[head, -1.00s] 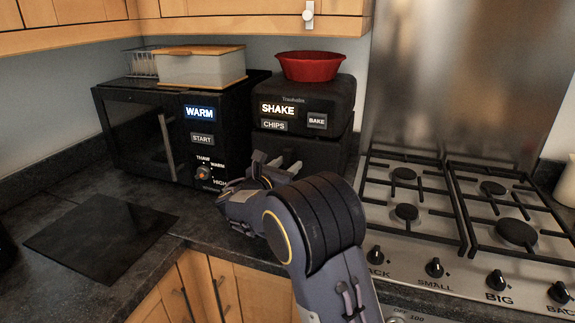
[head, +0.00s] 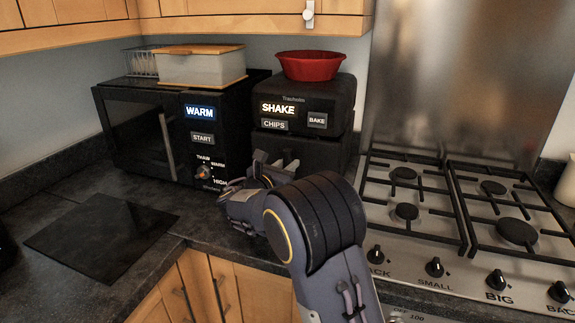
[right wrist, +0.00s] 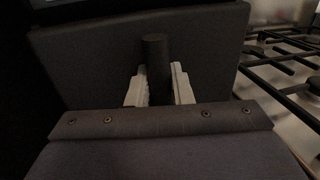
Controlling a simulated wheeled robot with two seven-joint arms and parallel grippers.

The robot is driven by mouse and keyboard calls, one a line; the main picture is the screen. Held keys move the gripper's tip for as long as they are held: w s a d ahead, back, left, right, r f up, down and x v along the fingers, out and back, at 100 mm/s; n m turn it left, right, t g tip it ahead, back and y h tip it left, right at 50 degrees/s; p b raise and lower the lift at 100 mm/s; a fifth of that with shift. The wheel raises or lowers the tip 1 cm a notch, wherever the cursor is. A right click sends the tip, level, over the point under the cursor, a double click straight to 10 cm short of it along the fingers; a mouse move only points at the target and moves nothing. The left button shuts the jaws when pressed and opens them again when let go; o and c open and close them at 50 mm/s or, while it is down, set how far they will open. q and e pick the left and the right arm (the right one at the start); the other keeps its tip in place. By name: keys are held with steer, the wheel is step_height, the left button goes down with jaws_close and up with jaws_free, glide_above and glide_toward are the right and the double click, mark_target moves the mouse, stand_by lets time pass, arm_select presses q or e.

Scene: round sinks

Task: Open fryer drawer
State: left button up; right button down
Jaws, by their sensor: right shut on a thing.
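The black fryer (head: 345,103) stands on the counter between the microwave and the hob, with lit SHAKE, CHIPS and BAKE labels on its upper front. Its drawer front (head: 328,156) is below, partly hidden by my right arm. My right gripper (head: 272,168) is at the drawer front. In the right wrist view the two pale fingers of the right gripper (right wrist: 160,88) are on either side of the dark drawer handle (right wrist: 156,55), shut on it. The drawer front (right wrist: 90,60) fills much of that view. My left gripper is not in view.
A black microwave (head: 135,125) stands left of the fryer, with a lidded box (head: 200,68) on top. A red bowl (head: 309,67) sits on the fryer. A gas hob (head: 440,215) is at the right. The counter (head: 60,205) is clear at front left, except for a flat dark board (head: 102,240).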

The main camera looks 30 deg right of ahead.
steer(key=s+d+p+v, duration=0.1)
steer(key=s+p+v, duration=0.1)
steer(key=v, duration=1)
steer(key=s+d+p+v, duration=0.1)
steer(key=p+v, duration=0.3)
steer(key=v, duration=0.8)
steer(key=shift+s, duration=0.6)
steer(key=c, duration=1.3)
jaws_free()
steer(key=shift+d+r, duration=0.1)
steer(key=shift+d, duration=0.1)
steer(key=shift+c, duration=0.2)
steer(key=v, duration=0.8)
